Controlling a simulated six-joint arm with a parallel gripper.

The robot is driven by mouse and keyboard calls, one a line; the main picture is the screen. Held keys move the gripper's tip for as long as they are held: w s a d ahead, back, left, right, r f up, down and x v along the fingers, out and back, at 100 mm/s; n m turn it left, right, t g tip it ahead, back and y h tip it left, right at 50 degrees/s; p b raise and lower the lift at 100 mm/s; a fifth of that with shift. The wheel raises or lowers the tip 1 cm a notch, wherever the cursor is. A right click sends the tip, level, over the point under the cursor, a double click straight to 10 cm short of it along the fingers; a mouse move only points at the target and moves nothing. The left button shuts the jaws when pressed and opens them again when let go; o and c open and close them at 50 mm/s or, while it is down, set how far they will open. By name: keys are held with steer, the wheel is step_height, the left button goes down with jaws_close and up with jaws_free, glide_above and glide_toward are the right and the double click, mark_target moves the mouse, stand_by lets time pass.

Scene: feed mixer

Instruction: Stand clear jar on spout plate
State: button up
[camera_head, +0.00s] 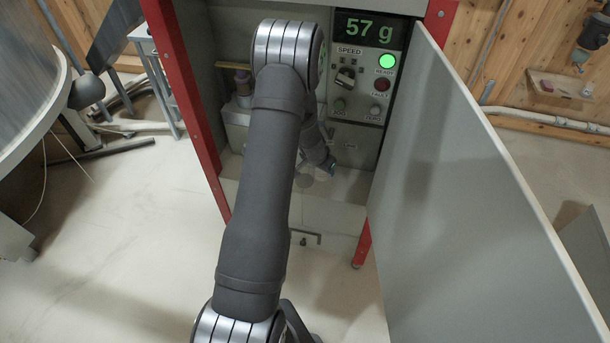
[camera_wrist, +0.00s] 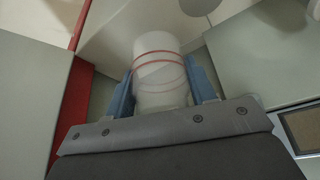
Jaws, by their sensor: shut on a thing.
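The clear jar (camera_wrist: 160,88) is a frosted, see-through cylinder with red rings around it. In the wrist view it sits between the two blue fingers of my gripper (camera_wrist: 162,75), which is shut on it. In the head view my own arm hides most of the gripper and jar, low in the open cabinet. I cannot make out the spout plate for sure. A grey rounded part (camera_wrist: 199,5) shows at the top of the wrist view, beyond the jar; I cannot tell what it is.
The cabinet has red posts (camera_head: 183,90) and an open grey door (camera_head: 460,190) on the right. Its control panel (camera_head: 367,70) reads 57 g, with a lit green READY lamp (camera_head: 386,61). A pale ledge (camera_head: 345,180) lies below. Open floor (camera_head: 120,240) is at left.

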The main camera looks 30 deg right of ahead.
steer(key=w+a+f, duration=0.1)
steer(key=w, duration=0.1)
steer(key=w+f, duration=0.2)
steer(key=w, duration=0.1)
steer(key=w+a+f, duration=0.1)
steer(key=w+f, duration=0.1)
steer(key=shift+w+a, duration=0.15)
steer(key=shift+a, duration=0.2)
steer(key=shift+f, duration=1.9)
steer(key=o, duration=1)
steer(key=shift+f, duration=0.1)
steer(key=shift+c, duration=0.2)
steer(key=v, duration=1.2)
